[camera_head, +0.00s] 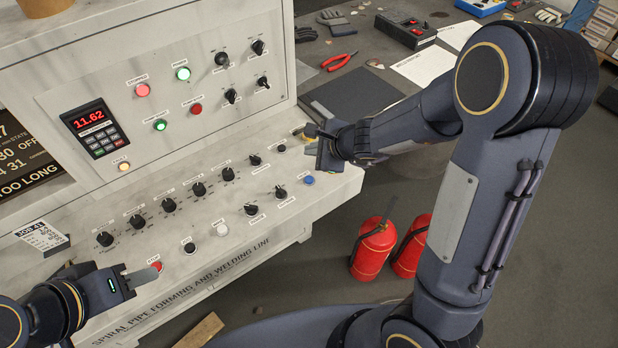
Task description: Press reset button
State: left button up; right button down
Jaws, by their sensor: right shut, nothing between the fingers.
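The sloped control panel (175,232) fills the left and middle of the view. A blue button (309,180) sits near its right end; its label is too small to read, so I cannot tell if it is the reset button. My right gripper (313,142) is shut and empty, just above and behind the blue button, over the panel's right end. It partly hides a yellowish part (299,132) there. My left gripper (143,278) is at the lower left, beside a red button (157,266). Its fingers overlap, so its opening is unclear.
Black knobs (199,189) stand in rows on the panel. The upright face holds lit buttons (183,73) and a red display (90,118) reading 11.62. Two red extinguishers (373,249) stand on the floor. A table (345,40) with pliers (340,61) lies behind.

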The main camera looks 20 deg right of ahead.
jog(key=b, duration=0.7)
send_over(313, 181)
notch_tip(313, 181, down, 8)
jog(key=shift+r, duration=0.15)
jog(key=shift+f+b, duration=0.35)
jog(key=shift+f, duration=0.1)
dwell(1.1)
jog(key=shift+f+b, duration=0.4)
jog(key=shift+b, duration=0.15)
jog(key=shift+f+b, duration=0.4)
jog(key=shift+b, duration=0.15)
dwell(0.4)
dwell(0.3)
jog(key=shift+r+p, duration=0.65)
jog(key=shift+r, duration=0.15)
